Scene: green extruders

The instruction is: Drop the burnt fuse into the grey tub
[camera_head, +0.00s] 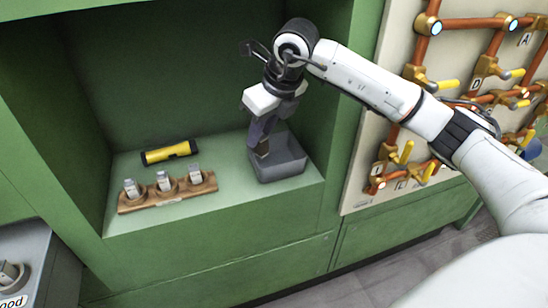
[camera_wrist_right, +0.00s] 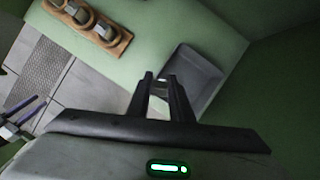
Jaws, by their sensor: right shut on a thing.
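The grey tub (camera_head: 290,172) stands at the right end of the green alcove shelf; it also shows in the right wrist view (camera_wrist_right: 205,72). My right gripper (camera_head: 262,152) points down over the tub's left part, with its tips at about rim height. In the right wrist view its fingers (camera_wrist_right: 161,78) are close together on a small pale thing, which I take to be the burnt fuse (camera_wrist_right: 161,80). The fingers hide most of it. My left gripper (camera_wrist_right: 40,102) shows at the left edge of the right wrist view, fingers apart and empty, away from the shelf.
A wooden rack (camera_head: 168,201) with three fuse-like parts stands at the shelf's front left. A yellow and black cylinder (camera_head: 170,152) lies behind it. A grey container marked "good" (camera_head: 30,245) is at lower left. Pipes with yellow valve handles (camera_head: 447,85) are on the right panel.

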